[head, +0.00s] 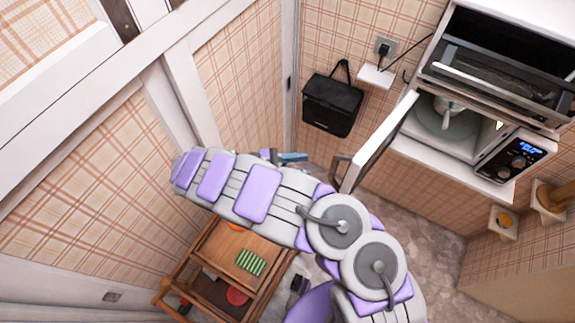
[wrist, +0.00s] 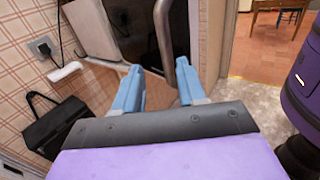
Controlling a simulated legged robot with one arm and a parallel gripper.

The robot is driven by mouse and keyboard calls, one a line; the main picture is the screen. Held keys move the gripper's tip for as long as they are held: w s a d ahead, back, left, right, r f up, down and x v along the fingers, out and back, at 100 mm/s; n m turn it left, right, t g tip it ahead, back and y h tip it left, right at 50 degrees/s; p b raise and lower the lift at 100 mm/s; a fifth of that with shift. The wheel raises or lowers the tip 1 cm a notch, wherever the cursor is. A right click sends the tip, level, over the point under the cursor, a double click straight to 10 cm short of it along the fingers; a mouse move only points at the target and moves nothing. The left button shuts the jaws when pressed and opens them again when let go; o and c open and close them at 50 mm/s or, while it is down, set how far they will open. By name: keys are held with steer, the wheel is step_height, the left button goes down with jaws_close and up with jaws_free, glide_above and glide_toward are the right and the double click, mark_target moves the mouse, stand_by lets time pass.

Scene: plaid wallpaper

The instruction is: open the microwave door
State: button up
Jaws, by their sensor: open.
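The microwave (head: 510,160) sits on a shelf at the upper right of the head view, with its lit control panel on the right. Its door (head: 382,138) stands wide open, showing the round turntable inside. The door handle (head: 340,172) is on the door's outer side. In the wrist view the dark door (wrist: 138,28) and its curved metal handle (wrist: 165,40) are just ahead of my fingers. My gripper (wrist: 160,78) is open, its blue fingers apart and empty. The handle's lower end appears near the right fingertip; contact cannot be told. In the head view my arm mostly hides the gripper.
A black bag (head: 332,105) hangs on the wall left of the door, below a socket (head: 385,47). Another oven-like appliance (head: 500,65) is above the microwave. A wooden cart (head: 215,262) stands below my arm. Floor (head: 430,235) is clear at right.

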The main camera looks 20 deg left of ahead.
steer(key=shift+b+v, duration=0.35)
steer(key=shift+v, duration=0.9)
steer(key=shift+a, duration=0.1)
